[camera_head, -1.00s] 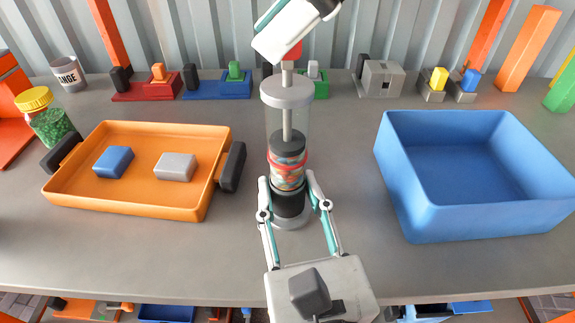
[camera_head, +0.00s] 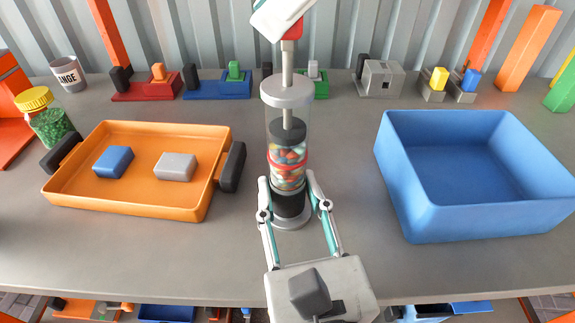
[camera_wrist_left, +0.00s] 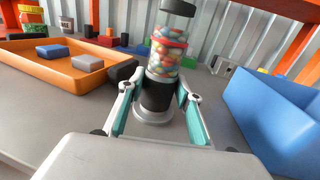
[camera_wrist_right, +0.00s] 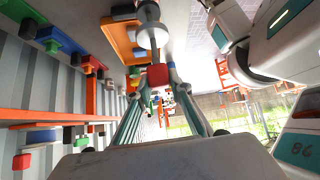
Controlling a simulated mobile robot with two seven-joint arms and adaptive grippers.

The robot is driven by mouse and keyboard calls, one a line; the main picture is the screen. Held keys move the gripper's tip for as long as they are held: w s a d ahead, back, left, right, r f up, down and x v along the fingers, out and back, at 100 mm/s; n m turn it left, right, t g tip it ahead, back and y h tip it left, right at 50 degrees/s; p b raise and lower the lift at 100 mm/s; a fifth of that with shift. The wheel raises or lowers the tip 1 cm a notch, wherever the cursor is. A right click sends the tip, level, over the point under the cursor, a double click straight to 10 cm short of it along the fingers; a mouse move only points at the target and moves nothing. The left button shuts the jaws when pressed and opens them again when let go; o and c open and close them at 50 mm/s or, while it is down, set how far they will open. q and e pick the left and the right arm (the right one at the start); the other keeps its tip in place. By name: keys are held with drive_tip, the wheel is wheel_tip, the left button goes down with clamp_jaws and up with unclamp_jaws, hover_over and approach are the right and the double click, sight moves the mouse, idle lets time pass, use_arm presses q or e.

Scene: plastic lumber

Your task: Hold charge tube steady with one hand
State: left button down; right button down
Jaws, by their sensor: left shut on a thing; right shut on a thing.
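The charge tube (camera_head: 288,168) stands upright on the bench, clear-walled, with a red ring and multicoloured pellets inside below a dark plunger head. It also shows in the left wrist view (camera_wrist_left: 167,50). My left gripper (camera_head: 292,186) is shut on the tube's black lower part, just above its grey base. A grey rod rises through the tube's top collar to a red handle (camera_head: 293,30). My right gripper (camera_wrist_right: 158,80) is shut on this red handle, which shows in the right wrist view; in the head view its fingers are mostly cut off at the top.
An orange tray (camera_head: 140,190) with a blue block (camera_head: 113,162) and a grey block (camera_head: 175,166) lies left of the tube. A large blue bin (camera_head: 480,215) stands right. A green-filled jar (camera_head: 50,125) and several small coloured fixtures line the back.

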sight(288, 44)
drive_tip(key=shift+f, duration=0.15)
drive_tip(key=shift+f, duration=1.9)
drive_tip(key=c, duration=1.7)
unclamp_jaws()
drive_tip(key=shift+r, duration=0.1)
drive_tip(key=shift+r, duration=0.15)
drive_tip(key=shift+r, duration=3.5)
